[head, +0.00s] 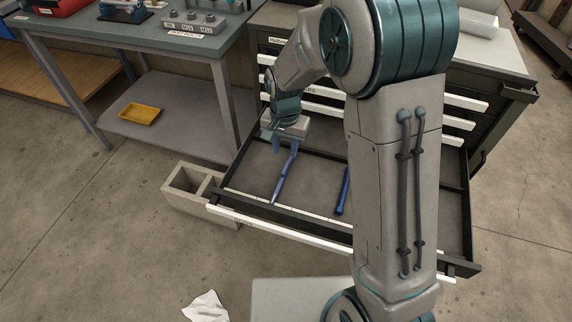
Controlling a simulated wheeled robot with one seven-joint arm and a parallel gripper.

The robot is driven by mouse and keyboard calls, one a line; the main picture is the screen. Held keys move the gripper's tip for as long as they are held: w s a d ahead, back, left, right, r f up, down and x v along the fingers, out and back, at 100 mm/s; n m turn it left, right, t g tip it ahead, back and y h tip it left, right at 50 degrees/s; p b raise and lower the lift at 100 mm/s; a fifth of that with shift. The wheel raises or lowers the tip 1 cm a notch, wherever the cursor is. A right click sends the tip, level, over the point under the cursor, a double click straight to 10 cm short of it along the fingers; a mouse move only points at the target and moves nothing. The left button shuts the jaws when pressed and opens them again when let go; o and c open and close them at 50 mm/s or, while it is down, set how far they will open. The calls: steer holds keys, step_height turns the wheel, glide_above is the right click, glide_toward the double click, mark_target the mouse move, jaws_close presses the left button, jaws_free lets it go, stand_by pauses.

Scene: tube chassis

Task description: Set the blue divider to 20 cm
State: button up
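A drawer (314,155) is pulled out of the cabinet, with a pale strip like a scale (300,212) along its front edge. Two long blue pieces lie in it, running front to back: a left one (281,186) and a right one (343,192). I cannot tell for sure which is the divider. My gripper (285,148) points down over the left rear part of the drawer, at the far end of the left blue piece. Its fingers look apart, with nothing clearly between them. Whether a finger touches the piece is unclear. Scale marks are too small to read.
My arm hides the drawer's middle right. Closed drawers with white handles (452,102) are above. A workbench (170,38) stands at left with a yellow tray (140,114) on its lower shelf. A concrete block (186,180) and white paper (206,306) lie on the floor.

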mark_target(285, 167)
step_height(285, 167, down, 7)
steer(key=shift+f+b, duration=0.2)
steer(key=shift+b, duration=0.2)
jaws_close()
